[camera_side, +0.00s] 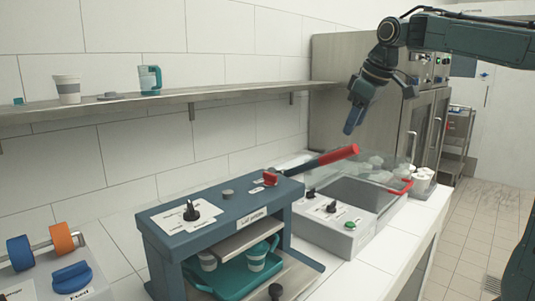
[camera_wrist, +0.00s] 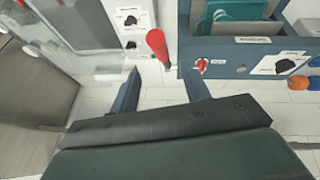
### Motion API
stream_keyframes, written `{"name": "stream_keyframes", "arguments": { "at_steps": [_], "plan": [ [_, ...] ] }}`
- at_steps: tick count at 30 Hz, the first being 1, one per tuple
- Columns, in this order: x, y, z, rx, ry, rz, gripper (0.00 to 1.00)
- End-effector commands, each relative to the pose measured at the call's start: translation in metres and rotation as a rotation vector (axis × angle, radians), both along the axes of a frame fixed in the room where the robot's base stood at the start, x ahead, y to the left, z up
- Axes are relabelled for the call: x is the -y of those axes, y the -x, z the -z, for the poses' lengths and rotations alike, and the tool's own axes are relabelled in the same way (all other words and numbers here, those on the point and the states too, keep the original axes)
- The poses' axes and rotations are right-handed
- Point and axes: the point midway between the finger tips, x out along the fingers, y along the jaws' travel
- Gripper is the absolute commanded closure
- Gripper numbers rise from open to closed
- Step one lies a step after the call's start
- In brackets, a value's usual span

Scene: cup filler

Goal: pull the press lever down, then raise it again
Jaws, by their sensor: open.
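The press (camera_side: 222,205) is a blue-grey machine on the white counter. Its lever (camera_side: 318,163) is a dark bar with a red grip, sticking out to the right and tilted slightly upward. The lever's red end also shows in the wrist view (camera_wrist: 157,42), just beyond the space between my fingertips. My gripper (camera_side: 352,120) is above the red grip in the side view, pointing down, apart from it. In the wrist view its two fingers (camera_wrist: 160,85) are spread with nothing between them.
A teal tray (camera_side: 230,279) with striped cups sits inside the press. A grey unit with knobs and a green button (camera_side: 350,225) and a clear-lidded basin with a red handle (camera_side: 399,187) stand to the right. A shelf (camera_side: 120,105) runs along the wall.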

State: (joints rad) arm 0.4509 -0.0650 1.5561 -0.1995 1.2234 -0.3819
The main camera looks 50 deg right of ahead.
Motion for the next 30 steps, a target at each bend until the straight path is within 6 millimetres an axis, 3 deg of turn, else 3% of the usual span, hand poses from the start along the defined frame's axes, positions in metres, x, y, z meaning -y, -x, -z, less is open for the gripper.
{"name": "stream_keyframes", "arguments": {
  "at_steps": [18, 30],
  "plan": [
    [0.010, -0.036, 0.083, -0.002, -0.001, -0.001, 0.53],
    [0.012, -0.042, 0.097, 0.000, 0.000, 0.000, 0.53]
  ]
}}
